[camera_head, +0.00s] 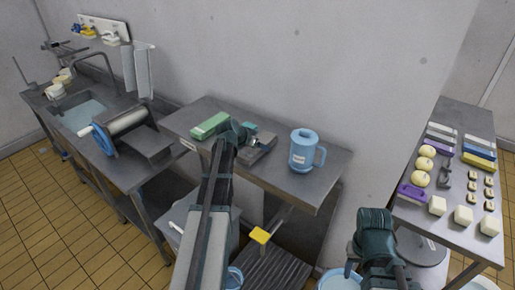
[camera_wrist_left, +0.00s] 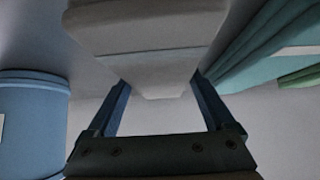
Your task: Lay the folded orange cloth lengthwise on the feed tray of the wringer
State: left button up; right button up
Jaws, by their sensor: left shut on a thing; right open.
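No orange cloth shows in either view. My left gripper (camera_head: 244,137) is over the middle table. In the left wrist view its two blue fingers (camera_wrist_left: 162,98) are on either side of a pale grey, flat-ended thing (camera_wrist_left: 150,45), and it is shut on it. A grey folded piece (camera_head: 261,147) lies at that gripper in the head view; its underside contact is hidden. The wringer (camera_head: 126,121), with pale rollers and a blue wheel, stands on the left bench. Its grey feed tray (camera_head: 148,142) is bare. My right gripper (camera_head: 374,228) is open at lower right, away from the tables.
A blue jug (camera_head: 304,152) stands right of my left gripper. A green folded piece (camera_head: 210,125) and a teal piece (camera_head: 249,127) lie close by. A sink (camera_head: 84,112) is at left. The right table (camera_head: 450,222) holds many small items. A yellow-topped handle (camera_head: 260,235) stands below.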

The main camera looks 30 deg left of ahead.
pick_arm(q)
jog(key=c, duration=0.4)
jog(key=shift+c, duration=0.2)
jog(key=shift+r, duration=0.15)
